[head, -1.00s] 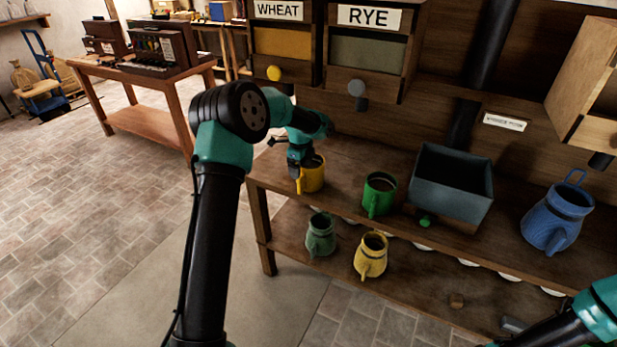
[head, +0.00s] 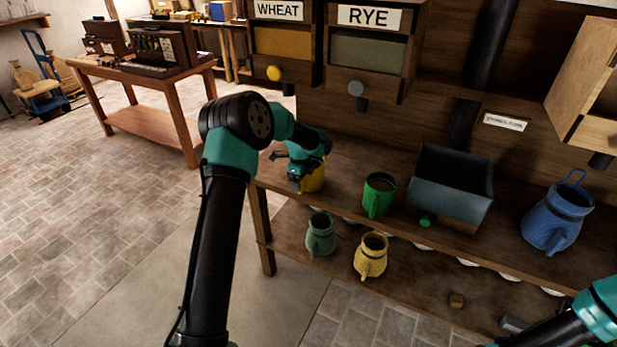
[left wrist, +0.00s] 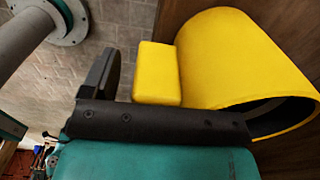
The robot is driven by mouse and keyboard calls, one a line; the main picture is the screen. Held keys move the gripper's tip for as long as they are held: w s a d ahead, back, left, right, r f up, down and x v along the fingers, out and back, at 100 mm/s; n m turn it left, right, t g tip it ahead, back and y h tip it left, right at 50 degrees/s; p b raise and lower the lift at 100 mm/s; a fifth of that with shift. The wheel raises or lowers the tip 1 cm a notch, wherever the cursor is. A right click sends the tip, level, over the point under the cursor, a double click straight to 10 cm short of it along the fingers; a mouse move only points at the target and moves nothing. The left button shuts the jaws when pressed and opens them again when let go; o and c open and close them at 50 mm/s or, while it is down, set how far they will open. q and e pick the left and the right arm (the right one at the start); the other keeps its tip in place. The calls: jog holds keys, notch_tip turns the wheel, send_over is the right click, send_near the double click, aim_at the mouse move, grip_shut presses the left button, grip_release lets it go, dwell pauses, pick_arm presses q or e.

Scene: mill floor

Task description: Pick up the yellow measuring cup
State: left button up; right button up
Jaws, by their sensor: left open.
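The yellow measuring cup (head: 315,180) stands at the left end of the upper bench top, partly hidden by my left gripper (head: 297,183). My left gripper is open at the cup's near left side, by its handle. In the left wrist view the cup (left wrist: 245,65) lies at the right, its dark opening at the lower right. Its blocky yellow handle (left wrist: 157,75) shows beside a dark finger of my gripper. The other finger is not clear, so I cannot tell whether the handle lies between both. My right gripper is not in view.
A green cup (head: 379,194) and a grey bin (head: 452,185) stand to the right on the bench, with a blue jug (head: 557,218) farther right. A green jug (head: 320,235) and a yellow jug (head: 371,256) are on the lower shelf. Grain drawers hang above.

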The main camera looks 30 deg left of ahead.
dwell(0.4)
pick_arm(q)
jog(key=c, duration=1.4)
